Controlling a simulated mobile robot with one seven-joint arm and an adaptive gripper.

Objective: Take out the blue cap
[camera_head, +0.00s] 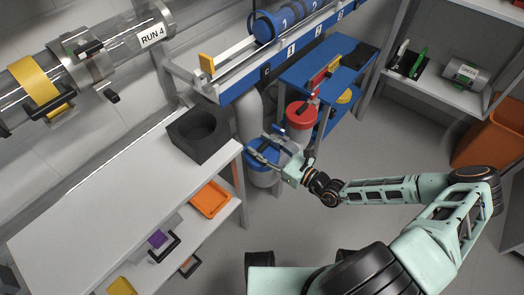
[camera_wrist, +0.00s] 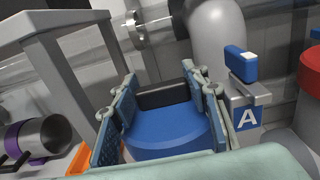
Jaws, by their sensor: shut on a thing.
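The blue cap (camera_head: 259,160) sits on a grey container beside the white workbench in the head view. In the wrist view the blue cap (camera_wrist: 165,135) fills the middle, with a dark bar-shaped handle (camera_wrist: 162,96) on its top. My gripper (camera_head: 270,148) is at the cap, its fingers on either side of the handle. In the wrist view my gripper (camera_wrist: 163,88) is shut on the cap. The inner faces of the fingers are partly hidden, and so is the container under the cap.
A label block marked A (camera_wrist: 248,115) with a blue lever stands just right of the cap. A red-capped container (camera_head: 300,115) is close by on the right. The white bench (camera_head: 110,205) with a black socket block (camera_head: 200,130) is on the left. The floor in front is clear.

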